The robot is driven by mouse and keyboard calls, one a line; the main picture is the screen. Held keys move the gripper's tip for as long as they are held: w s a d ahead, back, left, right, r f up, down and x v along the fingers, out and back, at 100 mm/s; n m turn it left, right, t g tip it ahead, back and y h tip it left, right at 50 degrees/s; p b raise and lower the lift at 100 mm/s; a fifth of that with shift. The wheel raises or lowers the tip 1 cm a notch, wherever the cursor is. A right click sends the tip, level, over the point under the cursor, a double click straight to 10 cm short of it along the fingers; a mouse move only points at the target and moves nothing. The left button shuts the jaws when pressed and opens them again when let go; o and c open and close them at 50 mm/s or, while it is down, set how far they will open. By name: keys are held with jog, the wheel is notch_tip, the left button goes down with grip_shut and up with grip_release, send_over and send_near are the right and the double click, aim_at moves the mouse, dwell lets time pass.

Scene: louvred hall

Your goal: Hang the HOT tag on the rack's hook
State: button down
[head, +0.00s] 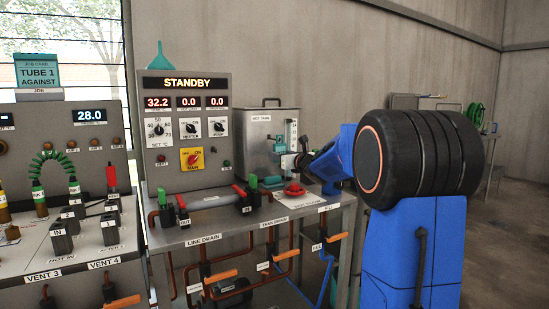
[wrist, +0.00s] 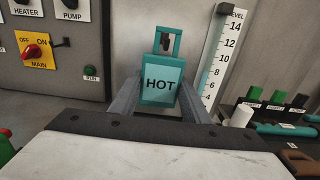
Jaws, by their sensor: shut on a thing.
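The HOT tag (wrist: 161,86) is a teal plate with black lettering and a squared open loop at its top. In the wrist view it stands upright between the two grey fingers of my gripper (wrist: 160,103), which is shut on it. A small dark piece (wrist: 166,42), perhaps the hook, shows within the loop opening; I cannot tell whether it passes through the loop or lies behind it. In the head view my gripper (head: 292,161) is in front of the hot tank, partly hidden by my arm. No rack can be made out clearly.
The hot tank (head: 262,135) stands on the grey bench, with a level scale (wrist: 221,58) right of the tag. The STANDBY panel (head: 187,125) is to the left.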

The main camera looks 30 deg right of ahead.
jog(key=s, duration=0.7)
jog(key=shift+s+d, duration=0.1)
dwell(0.8)
